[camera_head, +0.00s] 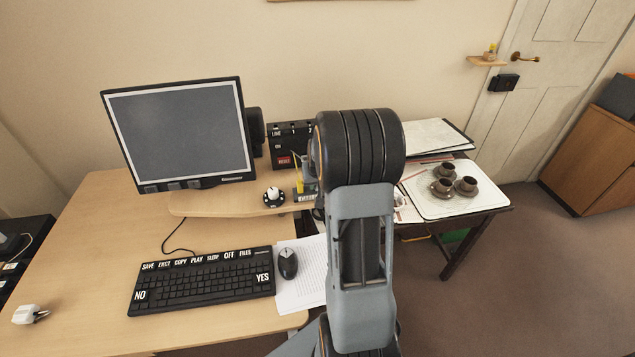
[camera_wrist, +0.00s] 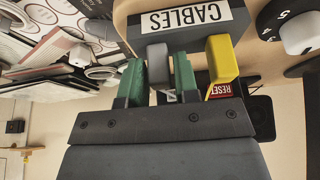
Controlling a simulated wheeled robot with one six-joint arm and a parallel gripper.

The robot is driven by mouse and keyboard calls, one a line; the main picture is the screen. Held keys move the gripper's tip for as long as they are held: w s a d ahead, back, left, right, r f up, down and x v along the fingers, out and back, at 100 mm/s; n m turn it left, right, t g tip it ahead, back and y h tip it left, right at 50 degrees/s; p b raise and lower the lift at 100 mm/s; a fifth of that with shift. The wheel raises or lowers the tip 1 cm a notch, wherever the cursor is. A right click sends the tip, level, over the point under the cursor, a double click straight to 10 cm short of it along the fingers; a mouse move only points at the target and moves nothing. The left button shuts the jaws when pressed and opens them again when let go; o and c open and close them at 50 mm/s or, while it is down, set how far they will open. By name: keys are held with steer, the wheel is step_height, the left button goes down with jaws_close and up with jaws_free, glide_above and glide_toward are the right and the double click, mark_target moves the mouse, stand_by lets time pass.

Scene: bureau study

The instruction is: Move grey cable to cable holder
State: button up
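The cable holder is a dark block with a white CABLES label (camera_wrist: 190,17), seen at the top of the wrist view. In the head view it stands on the raised desk shelf, partly behind my arm (camera_head: 306,197). The grey cable (camera_wrist: 158,64) is between the green-padded fingers of my gripper (camera_wrist: 159,76), which look closed on it. Its end is at the holder's edge; how deep it sits I cannot tell. A yellow cable (camera_wrist: 222,60) is at the holder just right of it in the wrist view. My arm hides the gripper in the head view.
A white-topped dial (camera_head: 273,194), a monitor (camera_head: 182,132) and a black RESET box (camera_head: 286,145) are near the holder. A keyboard (camera_head: 203,281) and mouse (camera_head: 288,262) lie in front. A tray (camera_head: 430,205) with brown cups stands on the right table.

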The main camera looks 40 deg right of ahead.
steer(key=o, duration=0.3)
steer(key=shift+o, duration=0.2)
steer(key=v, duration=1.4)
steer(key=s+a+n+y+p, duration=0.1)
steer(key=s+a+n, duration=0.1)
steer(key=s+a, duration=0.4)
steer(key=s+a+r+n+y+p, duration=0.1)
steer(key=s+a+n, duration=0.2)
steer(key=a, duration=1.2)
steer(key=s, duration=0.3)
steer(key=shift+s+r+g, duration=0.2)
steer(key=shift+s+g, duration=0.1)
steer(key=shift+s, duration=0.05)
